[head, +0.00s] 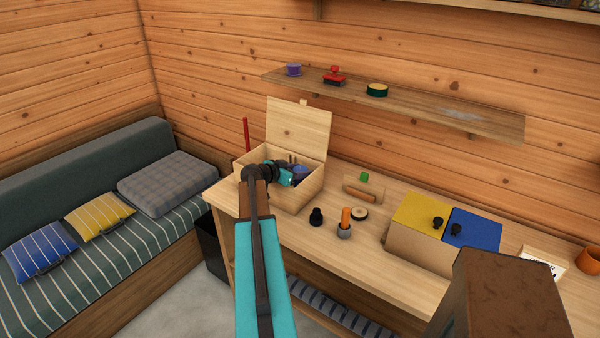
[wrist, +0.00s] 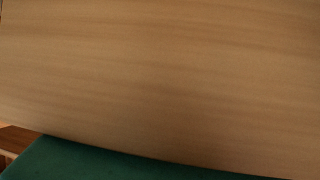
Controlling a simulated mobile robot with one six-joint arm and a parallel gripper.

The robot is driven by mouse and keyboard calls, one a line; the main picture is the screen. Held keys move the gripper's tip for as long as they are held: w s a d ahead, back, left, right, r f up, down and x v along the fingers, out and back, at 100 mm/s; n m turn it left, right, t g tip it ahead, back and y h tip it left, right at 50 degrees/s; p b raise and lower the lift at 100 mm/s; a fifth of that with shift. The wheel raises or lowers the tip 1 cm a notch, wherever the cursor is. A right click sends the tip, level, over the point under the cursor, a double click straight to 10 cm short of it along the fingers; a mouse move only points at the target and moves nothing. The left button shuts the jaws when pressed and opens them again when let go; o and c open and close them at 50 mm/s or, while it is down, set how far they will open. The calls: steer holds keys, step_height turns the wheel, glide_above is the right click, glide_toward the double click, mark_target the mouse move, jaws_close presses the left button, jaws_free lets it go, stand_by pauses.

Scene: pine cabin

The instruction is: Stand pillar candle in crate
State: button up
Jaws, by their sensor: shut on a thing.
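The wooden crate (head: 291,193) stands at the left end of the workbench with its lid (head: 298,128) raised. My gripper (head: 299,172) is at the crate's opening, seen small and partly hidden by my own wrist. It is shut on a dark green thing (wrist: 120,162), which fills the bottom edge of the wrist view and appears to be the pillar candle. Its full shape and its base are hidden, so I cannot tell if it touches the crate floor.
A thin red stick (head: 246,135) rises beside the crate. A black stamp-like piece (head: 316,217), an orange-handled piece (head: 345,222) and a round disc (head: 359,213) stand to its right. A box with yellow and blue lids (head: 415,241) is farther right. A shelf (head: 430,105) hangs above.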

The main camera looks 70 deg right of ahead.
steer(key=shift+a+f+b, duration=0.15)
steer(key=shift+f+b, duration=0.35)
steer(key=o, duration=1.2)
steer(key=shift+s+f, duration=0.1)
steer(key=shift+f, duration=0.05)
steer(key=shift+r+p, duration=0.25)
steer(key=shift+p, duration=0.2)
steer(key=shift+r+p, duration=0.6)
steer(key=shift+p, duration=0.4)
steer(key=b+v, duration=0.4)
steer(key=v, duration=0.8)
steer(key=shift+r, duration=0.15)
